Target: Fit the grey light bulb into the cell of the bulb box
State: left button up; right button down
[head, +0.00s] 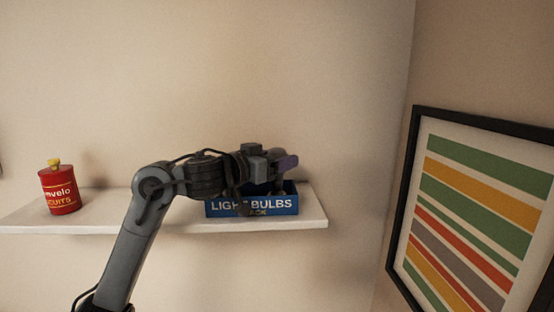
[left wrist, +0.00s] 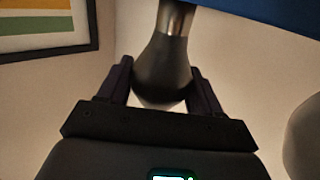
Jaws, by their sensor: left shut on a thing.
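The grey light bulb (left wrist: 165,66) is between the two purple fingers of my left gripper (left wrist: 161,72) in the left wrist view, its metal base away from the palm. The gripper is shut on its round part. In the head view, my left gripper (head: 284,168) is over the blue bulb box (head: 251,206), labelled "LIGHT BULBS", on the shelf. My arm hides part of the box and its cells. The box also shows as a dark blue edge at the top right of the left wrist view (left wrist: 262,14). Whether the bulb touches the box cannot be told. My right gripper is not in view.
The pale shelf (head: 110,222) ends just right of the box. A red biscuit tin (head: 61,192) with a yellow knob stands at its left. A framed striped picture (head: 470,205) hangs on the right wall.

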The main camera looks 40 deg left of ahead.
pick_arm(q)
jog(key=shift+f+b, duration=0.5)
jog(key=shift+f, duration=0.25)
jog(key=shift+f+b, duration=0.6)
jog(key=shift+f, duration=0.35)
jog(key=o, duration=0.9)
jog(key=shift+r, duration=0.45)
notch_tip(320, 180, up, 3)
jog(key=shift+r+b, duration=0.1)
jog(key=shift+b, duration=0.2)
jog(key=d+r, duration=0.2)
jog(key=d, duration=0.2)
jog(key=d+r+b, duration=0.1)
jog(key=d+r, duration=0.1)
jog(key=d, duration=0.1)
jog(key=d+r+b, duration=0.1)
jog(key=d+r, duration=0.2)
jog(key=d, duration=0.1)
jog(key=shift+d, duration=0.35)
